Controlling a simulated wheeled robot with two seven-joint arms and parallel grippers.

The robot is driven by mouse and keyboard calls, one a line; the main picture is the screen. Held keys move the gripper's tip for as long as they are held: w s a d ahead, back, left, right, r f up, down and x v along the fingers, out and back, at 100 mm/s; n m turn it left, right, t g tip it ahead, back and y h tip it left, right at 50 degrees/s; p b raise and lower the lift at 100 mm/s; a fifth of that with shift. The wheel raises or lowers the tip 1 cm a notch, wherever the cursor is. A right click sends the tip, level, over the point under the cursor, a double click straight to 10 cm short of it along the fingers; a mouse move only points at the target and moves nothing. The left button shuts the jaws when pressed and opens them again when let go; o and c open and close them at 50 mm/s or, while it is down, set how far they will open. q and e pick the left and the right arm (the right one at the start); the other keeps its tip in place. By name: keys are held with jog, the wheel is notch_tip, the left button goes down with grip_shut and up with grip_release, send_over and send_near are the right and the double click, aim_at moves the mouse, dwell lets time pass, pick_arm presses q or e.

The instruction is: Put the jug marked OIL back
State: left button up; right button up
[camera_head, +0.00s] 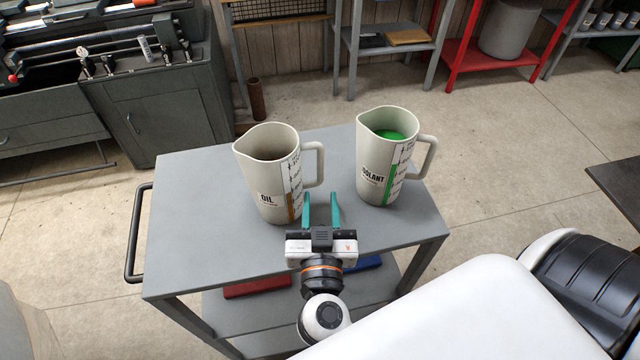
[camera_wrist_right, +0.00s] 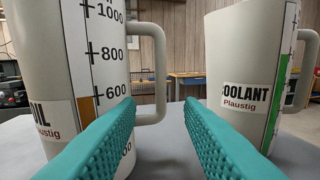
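The OIL jug (camera_head: 266,175) stands upright on the grey cart top, brown inside, its handle on the right. It fills the left of the right wrist view (camera_wrist_right: 91,75). The COOLANT jug (camera_head: 386,160), with green liquid, stands to its right and shows at the right of the wrist view (camera_wrist_right: 240,70). My right gripper (camera_head: 321,212) has teal fingers spread apart with nothing between them. It is low in front of the gap between the jugs, near the OIL jug's handle (camera_wrist_right: 155,75). My left gripper is not in view.
The cart top (camera_head: 190,220) is clear at left and front. A black push handle (camera_head: 137,235) sticks out on its left. A red item (camera_head: 257,288) and a blue item lie on the lower shelf. A machine cabinet (camera_head: 165,115) and shelves stand behind.

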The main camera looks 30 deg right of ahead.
jog(key=v, duration=0.5)
jog(key=shift+b, duration=0.35)
